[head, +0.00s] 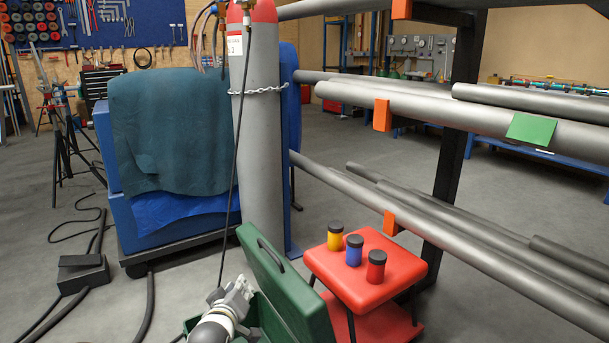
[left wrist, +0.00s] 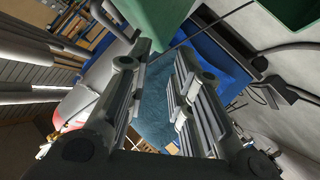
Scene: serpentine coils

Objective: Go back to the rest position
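My left gripper (head: 240,290) is low in the head view, beside the open lid of a green case (head: 290,290). In the left wrist view its two fingers (left wrist: 164,58) stand apart with nothing between them. The blue and teal covers show through the gap, farther off. A green surface (left wrist: 160,18) lies close beyond the fingertips in that view. My right gripper is not in either view.
A red stool (head: 365,268) holding yellow, blue and red jars stands right of the case. A chained gas cylinder (head: 255,130) and a covered blue cart (head: 165,130) stand behind. Pipe racks (head: 480,118) fill the right. Hoses lie on the left floor.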

